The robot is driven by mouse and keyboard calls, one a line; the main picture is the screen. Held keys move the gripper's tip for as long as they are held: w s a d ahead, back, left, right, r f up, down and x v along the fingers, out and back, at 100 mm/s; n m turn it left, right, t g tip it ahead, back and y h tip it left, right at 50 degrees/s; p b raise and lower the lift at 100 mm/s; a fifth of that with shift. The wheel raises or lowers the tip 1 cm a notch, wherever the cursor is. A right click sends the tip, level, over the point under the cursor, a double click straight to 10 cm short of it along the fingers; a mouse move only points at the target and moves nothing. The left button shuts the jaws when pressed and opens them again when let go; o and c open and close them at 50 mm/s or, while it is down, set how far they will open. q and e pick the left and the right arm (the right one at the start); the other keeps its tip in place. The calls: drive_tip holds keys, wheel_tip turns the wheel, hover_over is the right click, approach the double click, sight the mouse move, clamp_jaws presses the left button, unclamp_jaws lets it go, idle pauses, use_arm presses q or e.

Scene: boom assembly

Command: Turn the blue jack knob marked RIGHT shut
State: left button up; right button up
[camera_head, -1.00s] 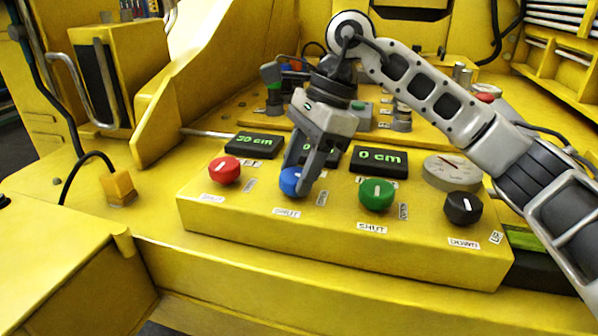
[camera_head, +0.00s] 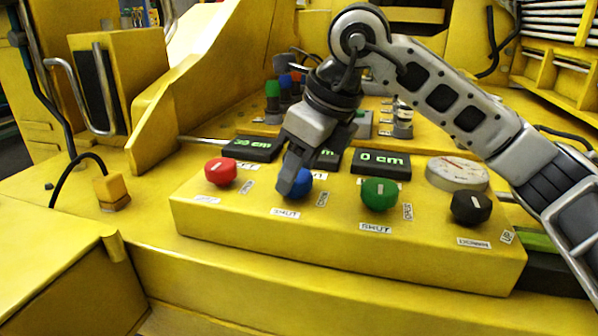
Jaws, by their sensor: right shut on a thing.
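The blue knob (camera_head: 299,184) sits on the front of the yellow control box, between a red and a green knob. A SHUT label (camera_head: 285,213) lies in front of it, and another label stands to its right. My right gripper (camera_head: 293,182) is over the blue knob, its fingers shut on it and tilted. The fingers cover part of the knob, so its pointer mark is hidden. The display behind the knob is mostly hidden by the gripper. I cannot read the word RIGHT on any label. My left gripper is not in view.
The red knob (camera_head: 221,171) is close on the left, the green knob (camera_head: 379,194) on the right, and a black knob (camera_head: 471,207) farther right. Displays reading 30 cm (camera_head: 252,148) and 0 cm (camera_head: 381,163) stand behind. A round gauge (camera_head: 457,172) is at the right.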

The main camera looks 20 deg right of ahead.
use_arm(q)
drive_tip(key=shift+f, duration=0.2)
use_arm(e)
drive_tip(key=shift+m+h, duration=0.3)
drive_tip(key=shift+m, duration=0.6)
use_arm(q)
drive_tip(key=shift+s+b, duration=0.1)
drive_tip(key=shift+b, duration=0.2)
use_arm(e)
drive_tip(key=o, duration=1)
drive_tip(key=shift+t, duration=0.3)
drive_tip(key=shift+s+r, duration=0.1)
use_arm(q)
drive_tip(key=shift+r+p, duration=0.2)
drive_tip(key=shift+p, duration=0.6)
use_arm(e)
drive_tip(key=v, duration=1.5)
drive_tip(key=shift+r, duration=0.45)
